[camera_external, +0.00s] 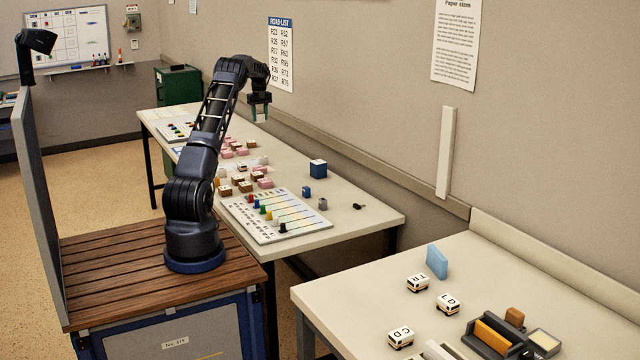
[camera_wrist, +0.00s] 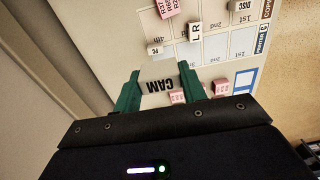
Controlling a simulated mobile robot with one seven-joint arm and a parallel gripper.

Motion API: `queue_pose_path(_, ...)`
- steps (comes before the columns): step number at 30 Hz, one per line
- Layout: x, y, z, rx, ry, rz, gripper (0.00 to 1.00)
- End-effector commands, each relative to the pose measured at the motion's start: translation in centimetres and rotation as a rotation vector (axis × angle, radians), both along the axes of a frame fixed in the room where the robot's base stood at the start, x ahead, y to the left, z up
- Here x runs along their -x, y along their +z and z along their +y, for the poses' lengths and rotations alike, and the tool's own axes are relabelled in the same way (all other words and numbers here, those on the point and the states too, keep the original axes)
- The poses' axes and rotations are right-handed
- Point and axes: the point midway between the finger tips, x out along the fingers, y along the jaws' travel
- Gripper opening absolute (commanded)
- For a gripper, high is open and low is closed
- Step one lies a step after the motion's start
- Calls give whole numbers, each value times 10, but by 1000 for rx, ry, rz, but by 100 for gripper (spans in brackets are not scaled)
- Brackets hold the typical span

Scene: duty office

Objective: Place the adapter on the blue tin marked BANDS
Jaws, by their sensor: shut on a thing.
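My gripper (camera_external: 260,108) is raised above the long table, near the wall. In the wrist view its green fingers (camera_wrist: 160,76) are shut on a pale block marked CAM (camera_wrist: 160,85). That block also shows as a pale shape between the fingers in the external view (camera_external: 260,115). I cannot confirm from its label that it is the adapter. A dark blue box with a pale top (camera_external: 318,169) stands on the table by the wall side, away from my gripper. Its marking is too small to read, so I cannot tell whether it says BANDS.
A small blue block (camera_external: 307,191), a grey piece (camera_external: 323,204) and a dark item (camera_external: 359,206) lie near the box. A chart board with coloured pieces (camera_external: 287,231) lies in front. Pink and brown blocks (camera_external: 262,183) crowd the middle. A printed board (camera_wrist: 215,45) lies below my gripper.

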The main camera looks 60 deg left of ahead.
Motion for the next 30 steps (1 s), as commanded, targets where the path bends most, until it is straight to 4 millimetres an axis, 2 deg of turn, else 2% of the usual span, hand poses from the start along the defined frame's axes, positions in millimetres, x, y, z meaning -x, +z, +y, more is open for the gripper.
queue_pose_path(1,-18,4,-17,0,-5,0,20)
queue_pose_path(9,-98,21,-104,-1,2,0,20)
queue_pose_path(15,-146,34,-170,0,8,-2,20)
queue_pose_path(18,-163,38,-197,1,12,-2,20)
queue_pose_path(24,-182,44,-230,0,18,-3,20)
queue_pose_path(27,-185,41,-235,1,19,-1,20)
queue_pose_path(30,-185,27,-236,2,20,-1,20)
